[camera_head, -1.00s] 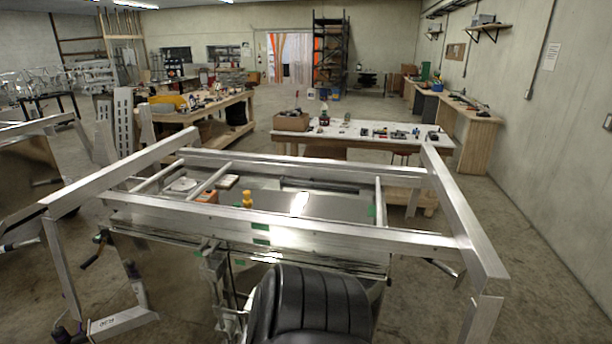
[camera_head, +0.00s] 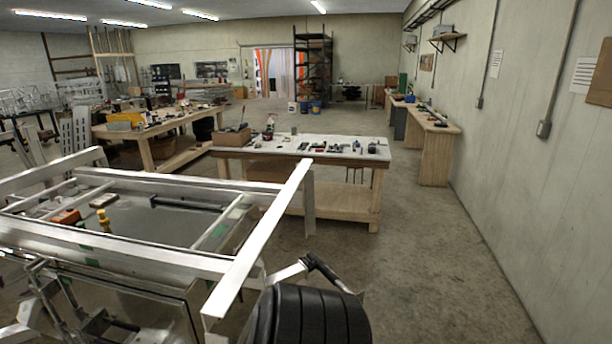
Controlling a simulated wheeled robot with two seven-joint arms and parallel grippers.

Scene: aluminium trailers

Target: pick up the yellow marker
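I cannot make out a yellow marker for certain. A small yellow bottle-like object (camera_head: 103,220) stands inside the aluminium trailer frame (camera_head: 262,240) at the left. Several small items too small to identify lie on the white-topped workbench (camera_head: 290,142) beyond the trailer. Neither of my grippers is in view.
The trailer frame's rails fill the lower left. A wooden workbench (camera_head: 165,128) with a yellow box (camera_head: 124,121) stands at the back left. A wooden side bench (camera_head: 437,150) runs along the right wall. The concrete floor (camera_head: 420,260) at the right is clear.

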